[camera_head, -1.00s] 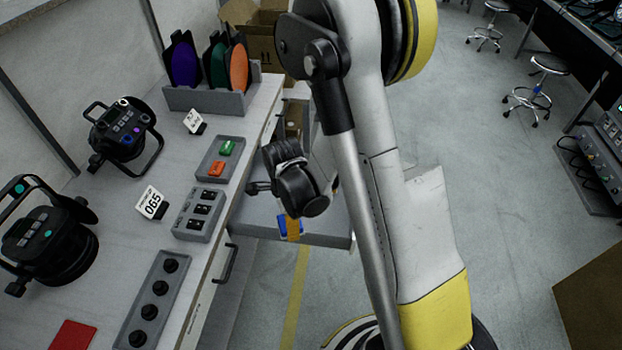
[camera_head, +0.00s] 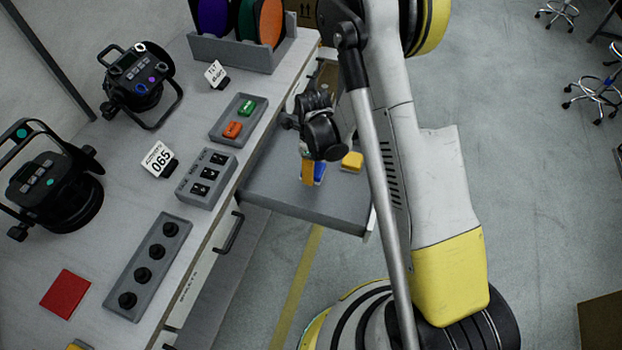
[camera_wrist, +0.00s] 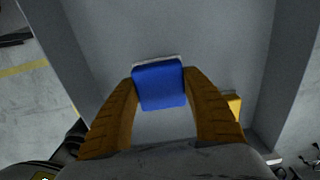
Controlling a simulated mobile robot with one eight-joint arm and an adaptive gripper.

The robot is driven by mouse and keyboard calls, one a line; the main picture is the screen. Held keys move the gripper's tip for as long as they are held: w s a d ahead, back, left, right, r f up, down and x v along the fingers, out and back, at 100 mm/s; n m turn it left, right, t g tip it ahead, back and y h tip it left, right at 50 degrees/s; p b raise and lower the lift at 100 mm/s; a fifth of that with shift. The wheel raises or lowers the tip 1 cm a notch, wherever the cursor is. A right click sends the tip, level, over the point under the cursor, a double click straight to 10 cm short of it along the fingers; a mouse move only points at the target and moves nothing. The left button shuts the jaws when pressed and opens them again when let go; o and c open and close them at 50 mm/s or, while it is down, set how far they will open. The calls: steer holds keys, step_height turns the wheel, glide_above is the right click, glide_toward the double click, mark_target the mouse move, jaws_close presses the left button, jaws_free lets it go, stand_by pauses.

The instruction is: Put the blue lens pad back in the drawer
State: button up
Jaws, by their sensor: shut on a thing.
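The blue lens pad (camera_wrist: 160,86) is between the two orange-brown fingers of my gripper (camera_wrist: 160,90) in the wrist view. The fingers touch it on both sides and my gripper is shut on it. In the head view a sliver of the blue pad (camera_head: 320,172) shows beside a finger of my gripper (camera_head: 310,172). The open grey drawer (camera_head: 280,196) is under my gripper, and the pad is over or within its tray. I cannot tell whether the pad touches the drawer floor.
A yellow pad (camera_head: 352,161) lies in the drawer, right of my gripper; it also shows in the wrist view (camera_wrist: 233,105). The bench carries a tray with green and orange pieces (camera_head: 224,134), a switch box (camera_head: 181,190), a red square (camera_head: 65,293) and two lamps. Bare drawer floor is left of my gripper.

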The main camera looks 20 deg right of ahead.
steer(key=shift+w+a+f, duration=0.25)
steer(key=shift+w+f, duration=0.15)
steer(key=shift+f, duration=0.05)
steer(key=shift+f+b, duration=0.95)
steer(key=shift+f, duration=0.85)
steer(key=shift+f, duration=0.1)
steer(key=o, duration=1.2)
